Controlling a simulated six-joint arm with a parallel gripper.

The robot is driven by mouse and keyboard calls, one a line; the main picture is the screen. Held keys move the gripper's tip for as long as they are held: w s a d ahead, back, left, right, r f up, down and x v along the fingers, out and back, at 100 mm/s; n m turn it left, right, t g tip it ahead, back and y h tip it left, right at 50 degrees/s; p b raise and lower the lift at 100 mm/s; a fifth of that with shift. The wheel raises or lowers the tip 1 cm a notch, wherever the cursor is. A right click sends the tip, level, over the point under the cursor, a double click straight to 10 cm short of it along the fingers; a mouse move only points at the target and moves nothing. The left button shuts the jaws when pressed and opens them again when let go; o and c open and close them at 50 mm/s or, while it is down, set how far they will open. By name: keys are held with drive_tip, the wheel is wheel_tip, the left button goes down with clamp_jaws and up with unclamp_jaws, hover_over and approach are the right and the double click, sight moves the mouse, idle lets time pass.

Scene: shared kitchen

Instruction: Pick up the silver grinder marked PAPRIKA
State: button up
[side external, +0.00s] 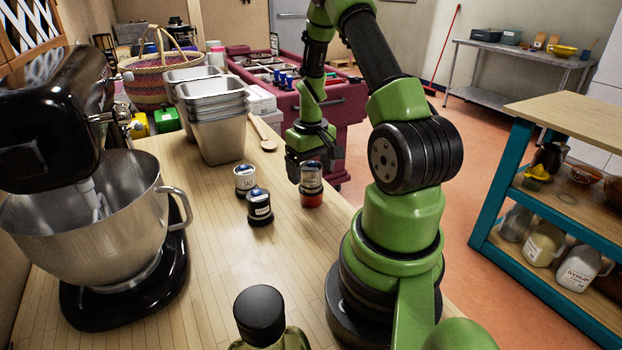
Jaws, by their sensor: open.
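Three small grinders stand upright on the wooden counter (190,265). One grinder (311,187) has a silver upper part and a red base; its label is too small to read. A silver grinder with a dark base (244,181) stands to its left, its label seeming to read SALT.
A black stand mixer with a steel bowl (90,220) fills the left. Stacked steel pans (215,125) and a wooden spoon (262,133) lie behind the grinders. A dark-capped bottle (261,318) stands at the front. The counter between mixer and grinders is clear.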

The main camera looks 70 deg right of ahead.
drive_tip(key=shift+f, duration=0.55)
